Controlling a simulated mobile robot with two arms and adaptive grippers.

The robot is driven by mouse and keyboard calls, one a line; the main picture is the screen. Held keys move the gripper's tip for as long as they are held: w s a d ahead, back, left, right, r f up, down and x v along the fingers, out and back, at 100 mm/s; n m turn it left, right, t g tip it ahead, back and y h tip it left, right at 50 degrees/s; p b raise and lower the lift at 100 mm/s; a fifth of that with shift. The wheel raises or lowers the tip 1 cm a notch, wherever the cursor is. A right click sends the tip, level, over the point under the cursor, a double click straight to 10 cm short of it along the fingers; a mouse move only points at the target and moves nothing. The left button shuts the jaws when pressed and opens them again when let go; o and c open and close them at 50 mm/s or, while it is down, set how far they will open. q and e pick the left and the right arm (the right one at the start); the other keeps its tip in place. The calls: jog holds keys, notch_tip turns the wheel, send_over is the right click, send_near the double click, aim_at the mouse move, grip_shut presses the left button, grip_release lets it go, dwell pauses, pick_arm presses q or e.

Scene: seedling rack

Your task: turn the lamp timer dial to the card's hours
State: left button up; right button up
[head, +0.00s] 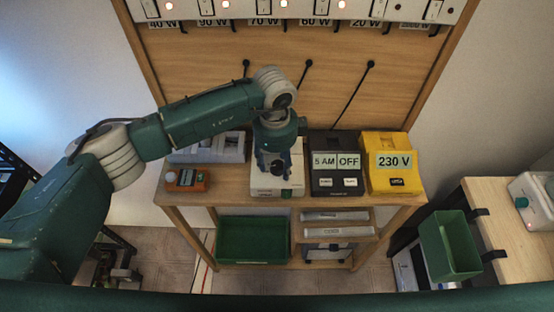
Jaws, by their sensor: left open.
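My left arm comes in from the left and reaches over the wooden bench. My left gripper (275,170) points down over a white box (292,184) on the bench and is open. The gripper and wrist cover much of the white box, so I cannot make out a dial on it or whether the fingers touch it. To its right stands a black box (322,188) with displays reading "5 AM" and "OFF". I cannot make out a card with hours. My right gripper is not in view.
A yellow box (405,182) reading "230 V" stands right of the black one. An orange device (186,181) and a grey box (180,155) are left. Switches with watt labels line the top. A green bin (226,239) sits below; another (450,245) hangs right.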

pick_arm(q)
jog(key=c, duration=1.2)
jog(key=shift+o, duration=0.2)
